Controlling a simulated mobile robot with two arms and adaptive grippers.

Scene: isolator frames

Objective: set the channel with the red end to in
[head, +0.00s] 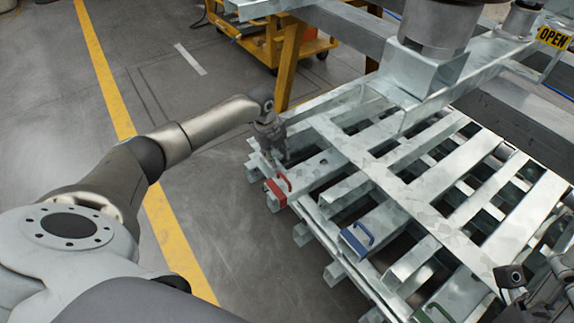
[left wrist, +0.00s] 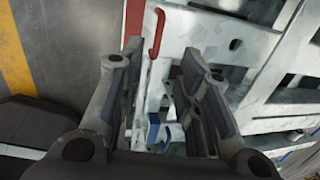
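The channel with the red end (head: 276,193) lies at the left edge of the galvanised frame, and its red handle (head: 286,181) stands up behind the end face. The red handle also shows at the top of the left wrist view (left wrist: 156,33), beyond the fingertips. My left gripper (head: 274,150) points down just behind the red end in the head view. In the left wrist view its fingers (left wrist: 160,68) are apart, with pale metal and a blue piece (left wrist: 153,128) seen between them. Contact cannot be told. My right arm's end (head: 540,288) is cut off at the lower right.
A channel with a blue end (head: 352,241) and a green handle (head: 436,312) lie nearer along the same edge. Crossing metal bars (head: 400,190) cover the frame. A yellow cart (head: 290,55) stands behind. The floor at left is clear.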

